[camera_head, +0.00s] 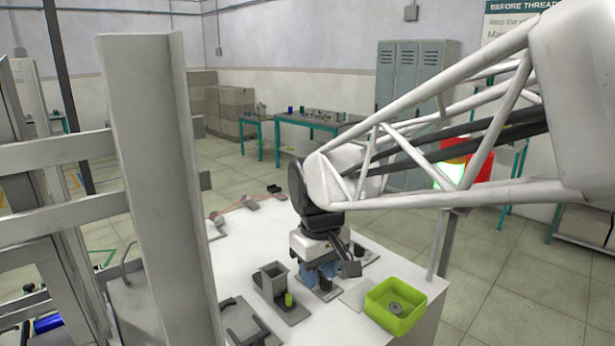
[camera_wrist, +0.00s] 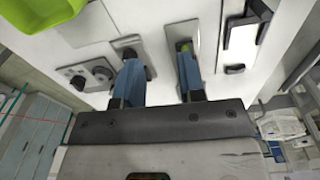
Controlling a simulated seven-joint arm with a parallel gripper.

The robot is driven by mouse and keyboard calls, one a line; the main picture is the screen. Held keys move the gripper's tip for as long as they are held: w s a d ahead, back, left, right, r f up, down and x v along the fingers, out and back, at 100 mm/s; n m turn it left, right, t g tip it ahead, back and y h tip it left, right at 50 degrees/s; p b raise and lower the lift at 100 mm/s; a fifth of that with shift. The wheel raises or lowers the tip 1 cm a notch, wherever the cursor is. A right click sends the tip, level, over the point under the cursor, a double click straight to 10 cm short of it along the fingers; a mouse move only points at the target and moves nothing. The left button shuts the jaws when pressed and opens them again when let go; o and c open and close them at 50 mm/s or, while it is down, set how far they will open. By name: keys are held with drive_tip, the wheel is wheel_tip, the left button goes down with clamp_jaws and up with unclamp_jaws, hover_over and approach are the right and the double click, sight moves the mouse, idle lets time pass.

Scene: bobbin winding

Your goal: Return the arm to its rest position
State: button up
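My arm (camera_head: 440,150) reaches in from the right over a white table. My gripper (camera_head: 318,275) points down over the table among the fixtures. In the wrist view its two blue fingers stand wide apart with bare white table between them, so my gripper (camera_wrist: 160,65) is open and empty. I cannot tell whether the fingertips touch anything. Small fixtures lie close to both fingertips.
A bright green bin (camera_head: 376,318) with a round metal part (camera_head: 396,308) inside stands at the table's front right. A grey square holder (camera_head: 272,279) and a small green-yellow piece (camera_head: 288,299) are left of my gripper. A light grey post (camera_head: 160,180) blocks the left view.

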drive_tip(key=s+d+f+m+t, duration=0.2)
drive_tip(key=s+d+m, duration=0.5)
drive_tip(key=s+d, duration=0.9)
drive_tip(key=shift+s+d+f, duration=0.25)
drive_tip(key=shift+s+f, duration=0.05)
drive_tip(key=shift+s, duration=0.15)
